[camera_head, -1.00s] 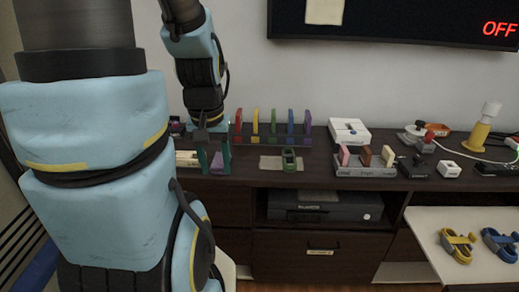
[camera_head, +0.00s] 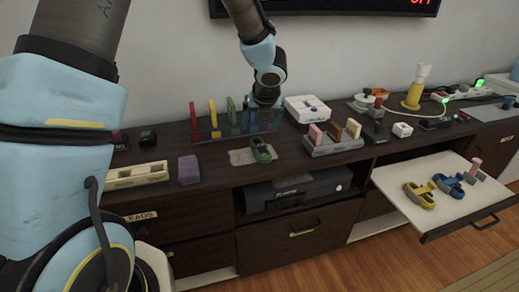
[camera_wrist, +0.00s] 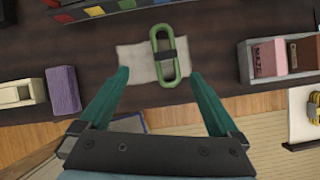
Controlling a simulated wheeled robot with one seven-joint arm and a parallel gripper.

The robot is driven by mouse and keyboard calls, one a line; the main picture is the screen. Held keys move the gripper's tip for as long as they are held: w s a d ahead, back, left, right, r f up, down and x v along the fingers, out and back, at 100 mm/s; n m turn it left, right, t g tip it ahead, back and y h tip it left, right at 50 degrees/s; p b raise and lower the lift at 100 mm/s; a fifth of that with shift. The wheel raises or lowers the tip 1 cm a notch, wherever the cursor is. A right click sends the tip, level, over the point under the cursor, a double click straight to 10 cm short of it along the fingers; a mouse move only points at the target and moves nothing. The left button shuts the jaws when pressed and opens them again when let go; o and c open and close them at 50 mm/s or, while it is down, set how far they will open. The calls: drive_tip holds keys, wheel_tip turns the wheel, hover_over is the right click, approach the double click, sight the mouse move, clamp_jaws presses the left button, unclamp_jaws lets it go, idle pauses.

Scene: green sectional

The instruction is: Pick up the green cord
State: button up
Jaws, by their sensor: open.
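The green cord (camera_wrist: 170,57) is a coiled loop with a dark band around its middle. It lies on a pale cloth (camera_wrist: 133,62) on the dark cabinet top, and it also shows in the head view (camera_head: 261,150). My gripper (camera_wrist: 158,75) is open and empty in the wrist view, its two teal fingers spread on either side below the cord, apart from it. In the head view the arm's end is over the back of the cabinet, behind the cord; its fingers cannot be made out there.
A rack of coloured upright pieces (camera_head: 236,130) stands behind and left of the cord. A purple block (camera_head: 188,169) and cream tray (camera_head: 138,176) lie left. A grey holder with coloured blocks (camera_head: 333,145) stands close right. A pulled-out drawer (camera_head: 400,200) holds yellow and blue cords.

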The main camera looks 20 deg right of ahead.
sight(264, 152)
drive_tip(key=f+n, duration=0.1)
drive_tip(key=f, duration=0.1)
drive_tip(key=s+d+f+n, duration=0.1)
drive_tip(key=f, duration=0.1)
drive_tip(key=d+f+n+g, duration=0.1)
drive_tip(key=f, duration=0.1)
drive_tip(key=shift+s+y, duration=0.3)
drive_tip(key=shift+y, duration=0.1)
drive_tip(key=shift+p+x, duration=0.55)
drive_tip(key=shift+x, duration=2.6)
drive_tip(key=shift+w+a, duration=0.15)
drive_tip(key=c, duration=1.5)
